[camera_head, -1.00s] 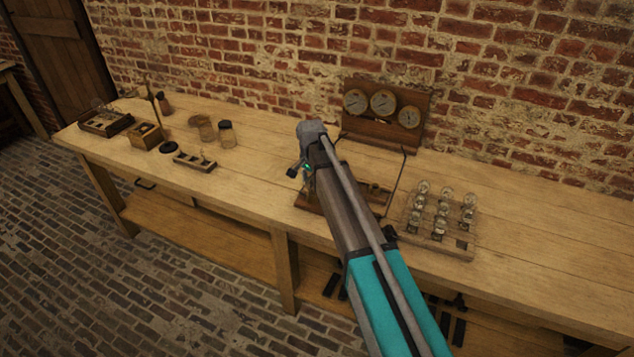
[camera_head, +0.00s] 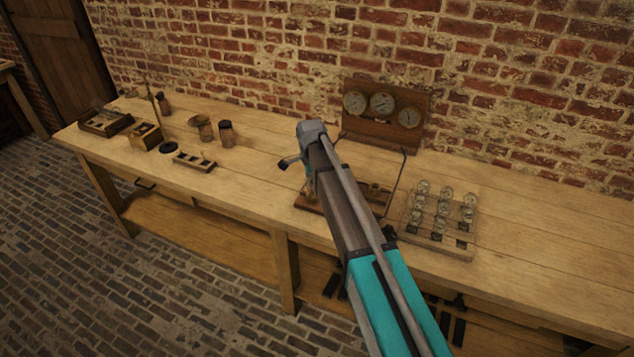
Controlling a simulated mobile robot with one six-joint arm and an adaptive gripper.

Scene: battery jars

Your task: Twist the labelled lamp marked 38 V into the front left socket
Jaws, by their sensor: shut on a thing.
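My gripper (camera_head: 308,178) hangs at the end of my arm above the left part of a wooden board (camera_head: 307,203). It is mostly hidden behind my own wrist. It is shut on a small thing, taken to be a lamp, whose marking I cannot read. The board lies on the bench below the gauges, and my arm covers much of it. The front left socket cannot be made out. Several clear glass lamps (camera_head: 443,207) stand in rows in a wooden rack (camera_head: 468,255) to the right; their labels are too small to read.
A gauge panel (camera_head: 385,126) with three dials stands behind the board, and a thin bent rod (camera_head: 399,172) rises near the board's right side. Jars (camera_head: 226,134), a small slotted block (camera_head: 194,162) and wooden boxes (camera_head: 105,122) sit on the left. The bench front right is clear.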

